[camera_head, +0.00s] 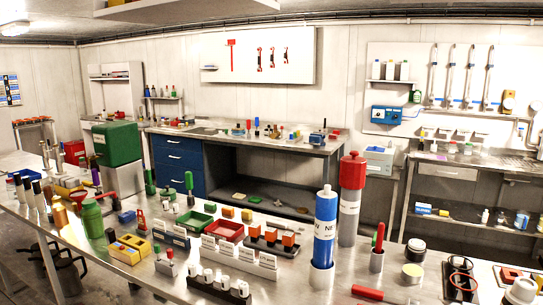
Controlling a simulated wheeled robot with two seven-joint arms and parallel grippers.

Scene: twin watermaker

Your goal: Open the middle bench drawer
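The blue drawer unit (204,170) stands under the left end of the back bench (240,138). It has several drawers stacked one above another, each with a light handle. The middle drawer (178,160) looks shut, with its front flush with the others. The unit is small and far off in the head view, beyond the near table. Neither of my grippers is in view.
A long metal table (130,282), crowded with bottles, trays, racks and tools, lies between me and the back bench. Another metal bench (470,160) is at the right.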

